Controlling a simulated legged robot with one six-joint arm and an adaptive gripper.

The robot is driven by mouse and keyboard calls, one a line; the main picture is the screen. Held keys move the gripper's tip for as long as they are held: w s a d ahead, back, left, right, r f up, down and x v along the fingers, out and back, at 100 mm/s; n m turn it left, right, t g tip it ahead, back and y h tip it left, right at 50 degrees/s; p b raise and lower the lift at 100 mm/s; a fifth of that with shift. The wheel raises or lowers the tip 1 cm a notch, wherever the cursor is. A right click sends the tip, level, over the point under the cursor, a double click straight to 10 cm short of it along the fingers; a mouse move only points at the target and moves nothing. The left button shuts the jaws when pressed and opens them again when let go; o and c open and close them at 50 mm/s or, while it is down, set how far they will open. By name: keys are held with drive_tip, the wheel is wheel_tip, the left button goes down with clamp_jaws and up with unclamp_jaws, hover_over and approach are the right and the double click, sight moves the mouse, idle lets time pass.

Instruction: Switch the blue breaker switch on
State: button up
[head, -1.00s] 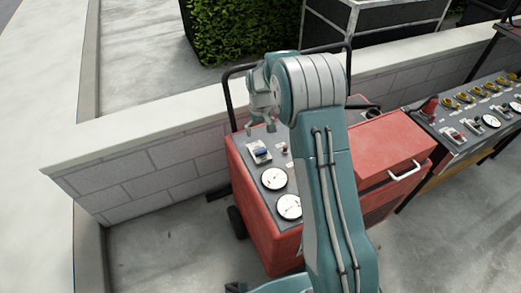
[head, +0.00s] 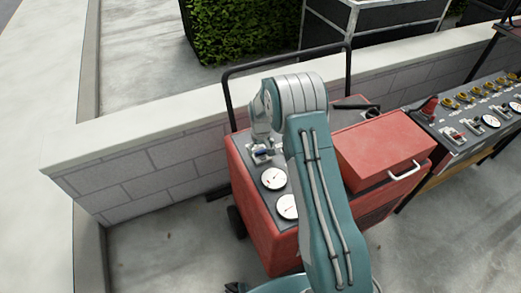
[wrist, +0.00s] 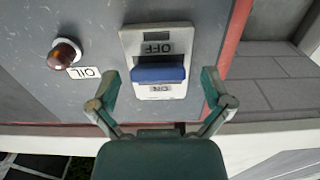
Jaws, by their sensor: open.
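The blue breaker switch (wrist: 158,73) sits on a pale plate (wrist: 158,37) on the grey panel. In the wrist view, upside-down lettering reads OFF above the blue lever and ON below it. My gripper (wrist: 157,88) is open, with one finger on each side of the lever's lower part, and nothing is held. I cannot tell whether the fingers touch the plate.
An amber lamp (wrist: 64,53) labelled OIL is beside the switch. The red machine (head: 265,235) carries round gauges (head: 273,179) and a black handle bar (head: 285,62). A low block wall (head: 150,160) runs behind it. Another control panel (head: 470,115) stands at right.

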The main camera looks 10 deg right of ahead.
drive_tip(key=shift+d, duration=0.15)
drive_tip(key=c, duration=1.1)
drive_tip(key=shift+c, duration=0.2)
drive_tip(key=shift+w+a+g+h, duration=0.15)
drive_tip(key=shift+w+g, duration=0.1)
drive_tip(key=shift+g, duration=0.45)
drive_tip(key=shift+w+a+g+h, duration=0.15)
drive_tip(key=shift+w+g, duration=0.1)
drive_tip(key=shift+g, duration=0.45)
drive_tip(key=shift+w+g, duration=0.35)
drive_tip(key=shift+g, duration=0.75)
drive_tip(key=shift+w+g+h, duration=0.4)
drive_tip(key=shift+g, duration=0.6)
drive_tip(key=o, duration=1.1)
drive_tip(key=shift+o, duration=0.2)
drive_tip(key=shift+r, duration=0.1)
